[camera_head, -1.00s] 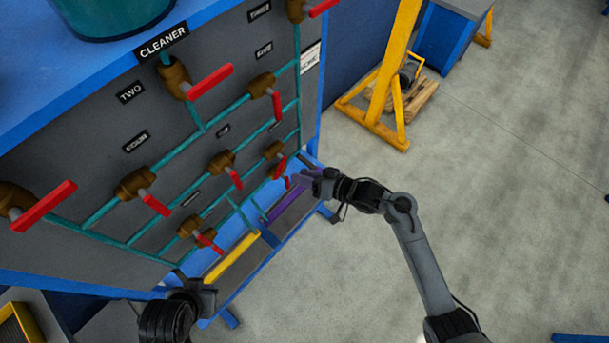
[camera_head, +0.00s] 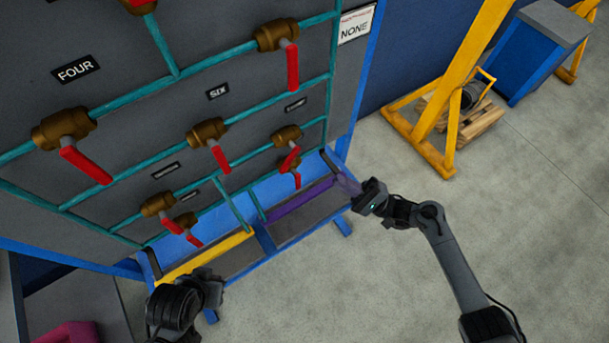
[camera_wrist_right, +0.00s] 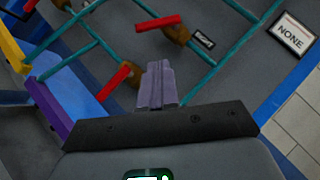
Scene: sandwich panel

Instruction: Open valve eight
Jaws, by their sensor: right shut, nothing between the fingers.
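The panel holds several brass valves with red handles on teal pipes. No label reading eight is legible; the small label (camera_head: 295,104) above the right lower valve (camera_head: 285,134) is too blurred to read. That valve's red handle (camera_head: 290,159) points down, and another red handle shows just below it. My right gripper (camera_head: 349,186) is shut and empty, right of these valves at the panel's lower right corner. In the right wrist view its closed fingers (camera_wrist_right: 157,86) overlap a brass valve; its red handle (camera_wrist_right: 113,81) is left of them. My left gripper (camera_head: 211,285) is at the lower left, fingers unclear.
A blue-framed shelf with a yellow strip (camera_head: 205,258) and a purple strip (camera_head: 300,205) runs below the panel. A sign reading NONE (camera_head: 355,25) is at the panel's right edge.

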